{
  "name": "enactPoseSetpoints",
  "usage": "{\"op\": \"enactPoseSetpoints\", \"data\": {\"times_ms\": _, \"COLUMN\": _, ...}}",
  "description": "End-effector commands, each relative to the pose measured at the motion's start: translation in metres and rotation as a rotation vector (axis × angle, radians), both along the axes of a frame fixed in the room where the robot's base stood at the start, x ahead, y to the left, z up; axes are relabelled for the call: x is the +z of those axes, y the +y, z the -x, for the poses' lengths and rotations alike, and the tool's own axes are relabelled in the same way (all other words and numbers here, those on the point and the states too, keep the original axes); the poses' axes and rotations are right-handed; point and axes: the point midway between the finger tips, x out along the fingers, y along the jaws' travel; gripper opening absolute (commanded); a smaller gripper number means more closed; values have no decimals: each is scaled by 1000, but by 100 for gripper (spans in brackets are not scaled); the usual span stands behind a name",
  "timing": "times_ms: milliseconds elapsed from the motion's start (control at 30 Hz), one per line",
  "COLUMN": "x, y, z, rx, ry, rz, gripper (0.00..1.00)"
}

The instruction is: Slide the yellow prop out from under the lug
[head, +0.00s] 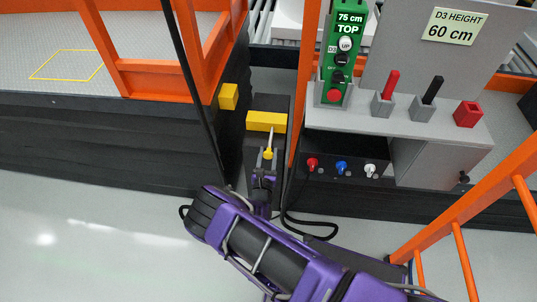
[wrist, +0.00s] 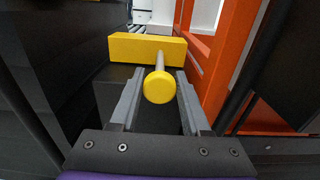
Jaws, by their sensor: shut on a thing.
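The yellow prop (head: 266,121) is a yellow bar with a thin pale rod and a round yellow knob at its near end. In the wrist view the prop (wrist: 148,48) lies crosswise ahead of my gripper (wrist: 159,78), with the rod pointing back at me. My gripper is shut on the prop's handle, a finger on each side of the knob (wrist: 159,88). In the head view my gripper (head: 266,166) is at the knob, low in the dark gap. A yellow block (head: 228,96) sticks out from the platform's side beside the prop; I cannot tell if it is the lug.
An orange-railed platform (head: 120,130) with dark sides stands left of the gap. An orange post (head: 299,90) and a grey control console (head: 415,128) stand close on the right. A black cable (head: 310,225) lies on the floor. An orange ladder (head: 465,250) is at lower right.

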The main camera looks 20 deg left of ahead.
Motion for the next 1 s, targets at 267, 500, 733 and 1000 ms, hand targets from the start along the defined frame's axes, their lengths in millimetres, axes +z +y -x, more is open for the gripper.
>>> {"op": "enactPoseSetpoints", "data": {"times_ms": 267, "x": -3, "y": -8, "z": -1, "rx": -14, "ry": 2, "rz": 7, "gripper": 74}}
{"op": "enactPoseSetpoints", "data": {"times_ms": 500, "x": -1, "y": -5, "z": -1, "rx": -9, "ry": 1, "rz": 4, "gripper": 75}}
{"op": "enactPoseSetpoints", "data": {"times_ms": 733, "x": 0, "y": -8, "z": 19, "rx": -7, "ry": 2, "rz": 6, "gripper": 75}}
{"op": "enactPoseSetpoints", "data": {"times_ms": 1000, "x": 1, "y": -23, "z": 81, "rx": -6, "ry": 1, "rz": 7, "gripper": 75}}
